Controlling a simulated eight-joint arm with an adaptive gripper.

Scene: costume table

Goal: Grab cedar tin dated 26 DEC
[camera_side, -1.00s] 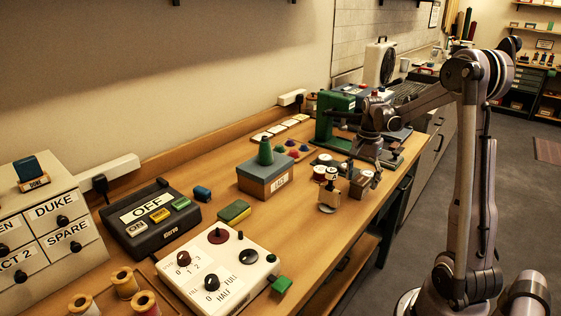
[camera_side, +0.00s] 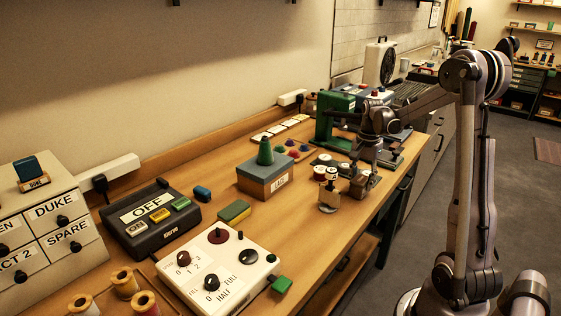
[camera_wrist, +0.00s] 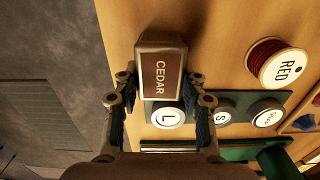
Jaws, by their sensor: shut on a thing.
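The cedar tin is a brown box (camera_wrist: 161,75) with a dark label reading CEDAR on its upward face in the wrist view. No date is readable on the face that shows. My gripper (camera_wrist: 161,84) has one finger on each side of the tin and is shut on it. In the side view my gripper (camera_side: 366,170) is low over the table's right edge, beside the green machine. The tin there is small and partly covered by the fingers.
A green plate with round pads marked L (camera_wrist: 168,116) and S (camera_wrist: 222,112) lies close by the tin. A red spool (camera_wrist: 281,65) stands to the right in the wrist view. A blue-grey box (camera_side: 265,178) with a green cone is left of my gripper.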

